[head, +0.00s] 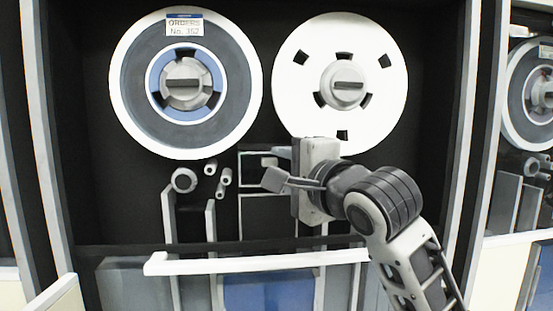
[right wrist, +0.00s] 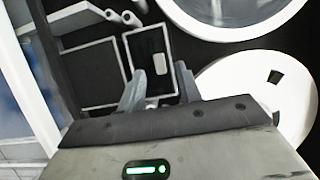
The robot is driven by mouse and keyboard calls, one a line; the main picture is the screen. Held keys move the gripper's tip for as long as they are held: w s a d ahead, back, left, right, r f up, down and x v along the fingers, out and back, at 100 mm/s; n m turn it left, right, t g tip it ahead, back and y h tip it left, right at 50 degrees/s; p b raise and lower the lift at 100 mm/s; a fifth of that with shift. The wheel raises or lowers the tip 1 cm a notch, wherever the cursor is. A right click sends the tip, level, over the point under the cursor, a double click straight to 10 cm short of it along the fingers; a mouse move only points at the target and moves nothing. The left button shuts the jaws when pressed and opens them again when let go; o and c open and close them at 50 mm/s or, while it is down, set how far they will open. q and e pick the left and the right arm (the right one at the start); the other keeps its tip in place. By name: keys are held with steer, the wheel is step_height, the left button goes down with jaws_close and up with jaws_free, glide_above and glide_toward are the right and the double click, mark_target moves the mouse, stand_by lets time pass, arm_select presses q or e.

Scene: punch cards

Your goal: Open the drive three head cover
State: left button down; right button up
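The head cover (right wrist: 142,48) is a small black panel with a pale frame, and a light grey handle (right wrist: 153,73) stands on it. It looks shut. In the head view the cover (head: 243,162) sits below and between the two reels, partly hidden by my right gripper. My right gripper (right wrist: 160,88) is open, its two fingers apart on either side of the cover's near end in the wrist view. In the head view a fingertip of the right gripper (head: 284,152) shows beside the cover. Nothing is between the fingers; contact cannot be told. My left gripper is not in view.
Rollers (head: 184,180) stick out left of the cover. A white rail (head: 210,264) crosses below. Another drive (head: 517,100) stands at right.

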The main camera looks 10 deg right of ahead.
steer(key=shift+x, duration=1.2)
jaws_close()
steer(key=shift+f, duration=0.1)
